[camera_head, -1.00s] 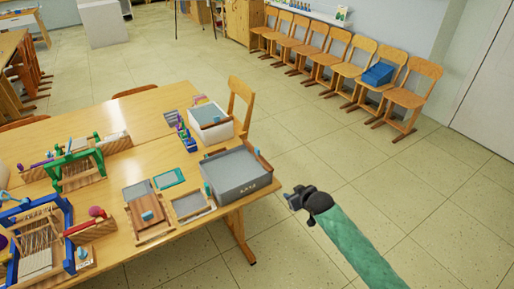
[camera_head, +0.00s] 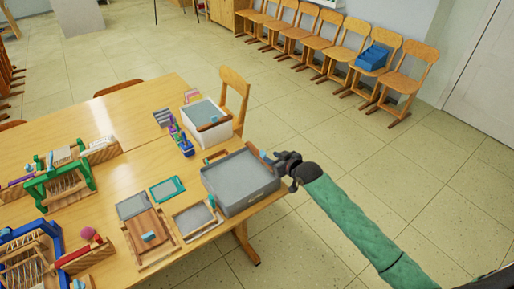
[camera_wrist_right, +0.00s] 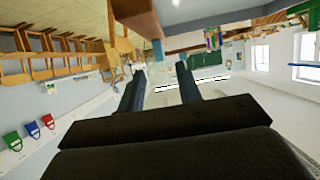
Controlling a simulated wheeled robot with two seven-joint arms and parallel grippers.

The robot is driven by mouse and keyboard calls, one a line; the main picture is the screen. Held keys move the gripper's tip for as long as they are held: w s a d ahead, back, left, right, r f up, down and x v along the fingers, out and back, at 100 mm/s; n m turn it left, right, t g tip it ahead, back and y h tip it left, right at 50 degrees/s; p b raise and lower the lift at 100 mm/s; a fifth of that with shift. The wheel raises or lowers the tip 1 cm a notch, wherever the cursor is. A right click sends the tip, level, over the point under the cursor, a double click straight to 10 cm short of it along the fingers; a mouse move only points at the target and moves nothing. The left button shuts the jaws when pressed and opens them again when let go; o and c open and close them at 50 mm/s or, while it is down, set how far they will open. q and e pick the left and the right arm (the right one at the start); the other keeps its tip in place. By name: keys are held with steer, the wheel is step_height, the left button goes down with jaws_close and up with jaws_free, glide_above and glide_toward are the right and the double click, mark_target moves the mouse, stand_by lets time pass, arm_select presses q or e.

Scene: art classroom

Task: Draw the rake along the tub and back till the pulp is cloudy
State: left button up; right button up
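The grey tub (camera_head: 238,204) stands at the table's right corner, with flat grey pulp (camera_head: 238,175) inside. A brown wooden bar with a light-blue tab (camera_head: 263,155), apparently the rake, lies at its right rim. In the right wrist view the bar (camera_wrist_right: 135,14) and its blue tab (camera_wrist_right: 158,52) show beyond the fingertips. My right gripper (camera_head: 276,162) is just right of the bar. Its two fingers (camera_wrist_right: 160,68) are apart in the wrist view, with the tab in line with the gap and nothing gripped. My left gripper is out of view.
A white tub (camera_head: 215,132) with a wooden bar stands behind. Frames (camera_head: 195,219), a wooden board (camera_head: 150,238) and small looms (camera_head: 62,185) crowd the table (camera_head: 110,170). Chairs (camera_head: 318,50) line the wall. The floor right of the table is clear.

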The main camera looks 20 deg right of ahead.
mark_target(264, 153)
steer(key=shift+w+a+r+p, duration=0.1)
steer(key=shift+w+a+p, duration=0.1)
steer(key=shift+w+p, duration=0.2)
steer(key=p+x, duration=0.1)
steer(key=x, duration=0.4)
steer(key=shift+w+p, duration=0.1)
steer(key=shift+p, duration=0.25)
steer(key=shift+w+a+f, duration=0.1)
steer(key=shift+w+f, duration=0.25)
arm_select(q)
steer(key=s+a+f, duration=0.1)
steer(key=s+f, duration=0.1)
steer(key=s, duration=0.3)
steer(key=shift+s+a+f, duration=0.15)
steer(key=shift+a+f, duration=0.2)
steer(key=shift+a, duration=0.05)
arm_select(e)
steer(key=shift+w+f, duration=0.1)
steer(key=shift+c, duration=0.2)
jaws_close()
